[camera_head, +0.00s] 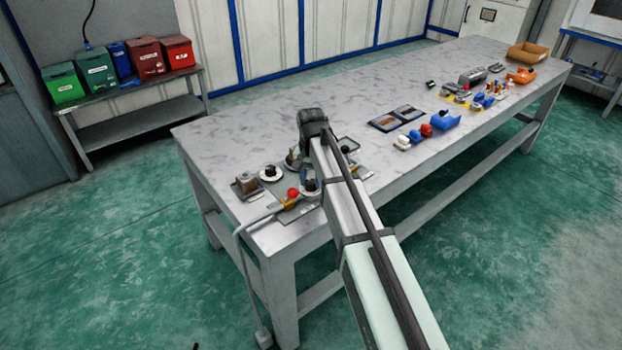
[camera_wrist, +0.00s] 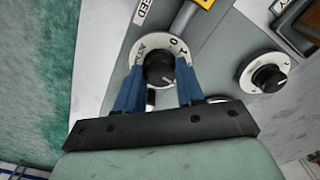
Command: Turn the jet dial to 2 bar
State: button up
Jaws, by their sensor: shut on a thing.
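A black knob (camera_wrist: 158,72) sits on a round white dial plate (camera_wrist: 176,45) with the marks 0 and 1 and a word I cannot read clearly. My gripper (camera_wrist: 160,68) has its two blue fingers closed on either side of this knob. A second black knob on a white dial (camera_wrist: 264,76) stands to the right in the wrist view, apart from my fingers. I cannot read which dial is named for the jet.
Blue, red and orange parts (camera_head: 445,121) lie farther right. Coloured bins (camera_head: 98,70) stand on a side bench.

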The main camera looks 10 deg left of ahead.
aim_at(311, 182)
jog(key=n, duration=0.7)
dwell(0.6)
jog(key=o, duration=1)
jog(key=shift+o, duration=0.2)
notch_tip(311, 182, up, 14)
jog(key=shift+f, duration=0.1)
